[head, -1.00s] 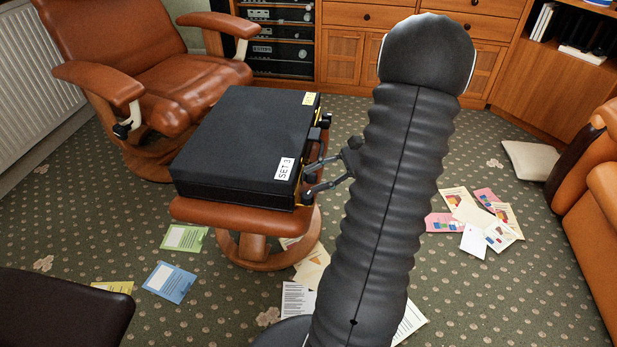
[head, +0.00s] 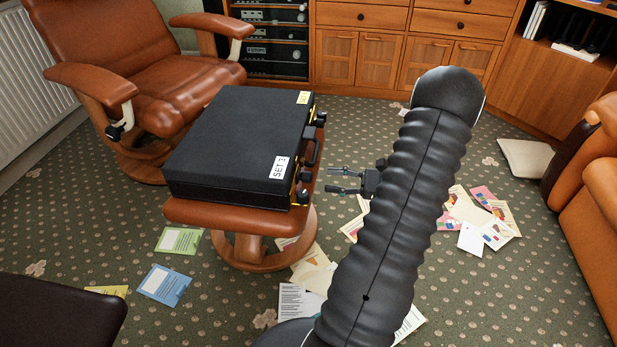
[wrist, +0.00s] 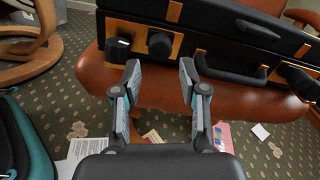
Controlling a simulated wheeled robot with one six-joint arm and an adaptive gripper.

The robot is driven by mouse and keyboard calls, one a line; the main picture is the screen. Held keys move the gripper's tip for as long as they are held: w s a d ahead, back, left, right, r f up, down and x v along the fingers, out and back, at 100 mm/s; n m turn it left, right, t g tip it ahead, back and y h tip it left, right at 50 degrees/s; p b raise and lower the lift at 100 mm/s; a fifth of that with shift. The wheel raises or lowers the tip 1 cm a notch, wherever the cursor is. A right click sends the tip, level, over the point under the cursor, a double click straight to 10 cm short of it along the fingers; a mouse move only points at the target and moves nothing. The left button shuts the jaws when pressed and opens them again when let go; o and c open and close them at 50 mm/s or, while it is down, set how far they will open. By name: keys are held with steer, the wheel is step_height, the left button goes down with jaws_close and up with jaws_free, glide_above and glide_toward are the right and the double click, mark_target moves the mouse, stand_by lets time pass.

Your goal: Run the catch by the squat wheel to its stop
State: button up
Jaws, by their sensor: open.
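A black hard case (head: 240,145) with a "SET 3" label lies flat on a brown leather footstool (head: 190,212). In the wrist view its front (wrist: 205,45) bears gold plates, a carry handle (wrist: 230,68) and dark fittings. At the left end are a small knob with a white mark (wrist: 120,45) and a rounder wheel-like knob (wrist: 160,45). Another dark fitting (wrist: 298,82) sits right of the handle. I cannot tell which is the catch's squat wheel. My gripper (head: 330,180) is open and empty, apart from the case; its fingertips (wrist: 160,70) point toward the left-end knobs.
A brown leather armchair (head: 150,75) stands behind the case, and wooden cabinets (head: 360,55) line the back. Papers (head: 310,275) lie scattered on the patterned carpet. An orange sofa (head: 590,190) is at the right.

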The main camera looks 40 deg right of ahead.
mark_target(309, 177)
steer(key=x, duration=0.7)
steer(key=shift+a, duration=0.1)
jaws_close()
steer(key=shift+w+d, duration=0.75)
steer(key=shift+d, duration=0.05)
jaws_free()
steer(key=v, duration=1.2)
